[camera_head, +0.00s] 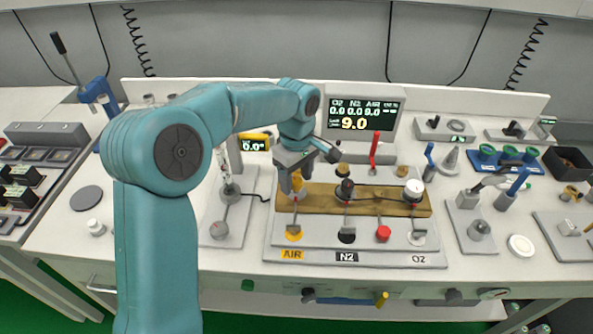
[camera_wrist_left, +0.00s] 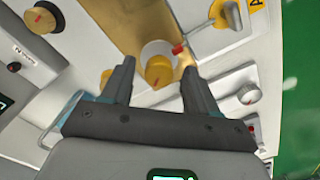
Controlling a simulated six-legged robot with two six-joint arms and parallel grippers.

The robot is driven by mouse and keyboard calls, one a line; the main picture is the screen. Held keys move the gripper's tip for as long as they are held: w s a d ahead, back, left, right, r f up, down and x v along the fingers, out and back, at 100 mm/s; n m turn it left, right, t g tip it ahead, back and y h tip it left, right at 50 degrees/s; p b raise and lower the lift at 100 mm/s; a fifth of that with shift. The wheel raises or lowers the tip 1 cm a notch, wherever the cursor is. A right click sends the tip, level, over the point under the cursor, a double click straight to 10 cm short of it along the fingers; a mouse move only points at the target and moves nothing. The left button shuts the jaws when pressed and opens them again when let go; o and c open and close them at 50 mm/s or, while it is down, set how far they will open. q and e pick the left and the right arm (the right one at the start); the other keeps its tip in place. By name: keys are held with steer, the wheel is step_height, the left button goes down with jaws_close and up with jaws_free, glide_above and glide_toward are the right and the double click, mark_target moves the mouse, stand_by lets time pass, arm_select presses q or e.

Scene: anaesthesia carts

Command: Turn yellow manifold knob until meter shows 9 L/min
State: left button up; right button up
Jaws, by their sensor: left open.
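The yellow manifold knob (camera_wrist_left: 158,72) sits on a white round collar on the brass manifold bar (camera_head: 376,205). My left gripper (camera_head: 295,190) is over the AIR end of that bar. In the left wrist view its open fingers (camera_wrist_left: 159,66) stand one on each side of the knob, with gaps showing; the knob is not clamped. In the head view the gripper partly hides the knob. The meter (camera_head: 362,112) at the back shows O2 0.0, N2 0.0, AIR 9.0, and a large 9.0. My right gripper is not in view.
A small yellow readout (camera_head: 255,142) shows 0.0°. The AIR, N2 and O2 valve levers line the front.

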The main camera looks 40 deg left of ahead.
mark_target(297, 180)
arm_select(q)
step_height(297, 180, up, 16)
steer(key=p, duration=0.2)
steer(key=shift+r, duration=0.15)
stand_by(0.4)
